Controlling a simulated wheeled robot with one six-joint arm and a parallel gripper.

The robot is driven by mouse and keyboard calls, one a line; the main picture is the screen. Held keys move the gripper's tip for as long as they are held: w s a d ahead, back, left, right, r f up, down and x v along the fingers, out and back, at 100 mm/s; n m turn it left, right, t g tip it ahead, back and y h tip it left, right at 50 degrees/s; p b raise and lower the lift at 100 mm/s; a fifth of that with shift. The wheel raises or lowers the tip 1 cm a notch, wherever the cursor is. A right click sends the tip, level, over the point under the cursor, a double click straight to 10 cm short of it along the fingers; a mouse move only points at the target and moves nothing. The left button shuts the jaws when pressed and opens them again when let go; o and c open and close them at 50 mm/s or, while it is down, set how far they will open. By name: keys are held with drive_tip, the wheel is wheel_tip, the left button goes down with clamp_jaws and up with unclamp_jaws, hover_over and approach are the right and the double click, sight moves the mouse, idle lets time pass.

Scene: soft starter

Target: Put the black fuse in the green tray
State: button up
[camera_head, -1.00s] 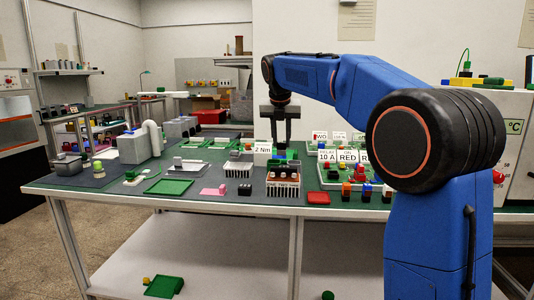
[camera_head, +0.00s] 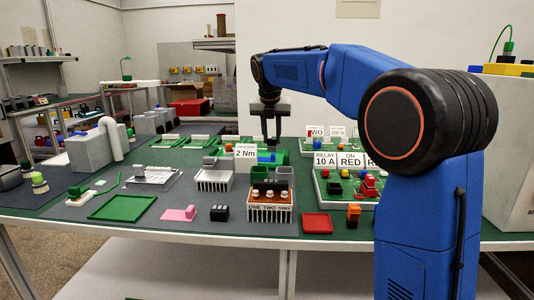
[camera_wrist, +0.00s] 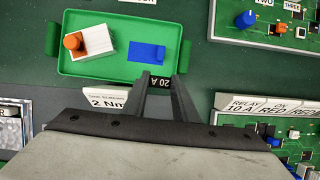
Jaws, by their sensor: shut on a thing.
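My gripper (camera_wrist: 160,84) is shut on a small black piece marked "20 A" (camera_wrist: 165,86), which appears to be the black fuse. Most of it is hidden between the fingers. A green tray (camera_wrist: 70,66) lies beyond the fingertips in the wrist view, and the held piece overlaps its near edge there. The tray contains a white block with an orange knob (camera_wrist: 88,44) and a flat blue piece (camera_wrist: 146,52). In the head view my gripper (camera_head: 271,143) points down over the back of the table, behind the "2 Nm" sign (camera_head: 245,152). Height above the tray is unclear.
A finned block with sockets (camera_head: 270,205) stands in front of my gripper. Circuit boards with label cards (camera_head: 325,160) are at right.

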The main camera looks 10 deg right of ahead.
sight(272, 150)
drive_tip(key=shift+f, duration=2.9)
drive_tip(key=shift+f, duration=0.1)
drive_tip(key=o, duration=1)
drive_tip(key=v, duration=1.2)
